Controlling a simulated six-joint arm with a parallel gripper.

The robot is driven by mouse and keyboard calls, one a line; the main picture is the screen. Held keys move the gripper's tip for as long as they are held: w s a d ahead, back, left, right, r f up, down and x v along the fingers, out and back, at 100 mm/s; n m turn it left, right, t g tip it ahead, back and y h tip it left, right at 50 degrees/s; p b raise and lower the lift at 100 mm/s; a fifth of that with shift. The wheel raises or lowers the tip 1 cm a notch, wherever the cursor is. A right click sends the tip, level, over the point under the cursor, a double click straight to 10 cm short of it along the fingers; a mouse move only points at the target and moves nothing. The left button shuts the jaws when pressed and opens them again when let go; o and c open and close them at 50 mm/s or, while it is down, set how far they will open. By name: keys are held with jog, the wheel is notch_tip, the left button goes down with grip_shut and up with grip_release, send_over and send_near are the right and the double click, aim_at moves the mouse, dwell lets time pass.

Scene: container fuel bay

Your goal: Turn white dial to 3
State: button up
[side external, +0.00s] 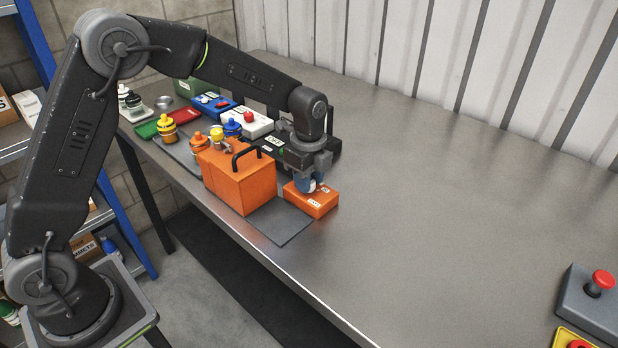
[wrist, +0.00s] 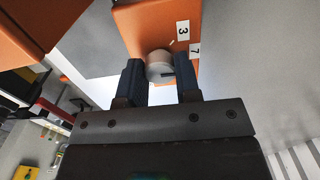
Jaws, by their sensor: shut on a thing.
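The white dial (wrist: 160,66) sits on an orange box (wrist: 145,22) with the labels 3 and 7 beside it in the wrist view. I cannot tell exactly which label the dial's mark faces.
A larger orange case (side external: 238,185) with a black handle stands just left of the box. Coloured boxes and bottles crowd the far left of the metal table (side external: 420,190). The table's middle is clear. A grey box with a red button (side external: 603,279) sits at the right.

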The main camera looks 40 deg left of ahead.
jog(key=shift+n, duration=2.9)
jog(key=o, duration=0.9)
notch_tip(320, 180, up, 14)
jog(key=shift+f, duration=0.1)
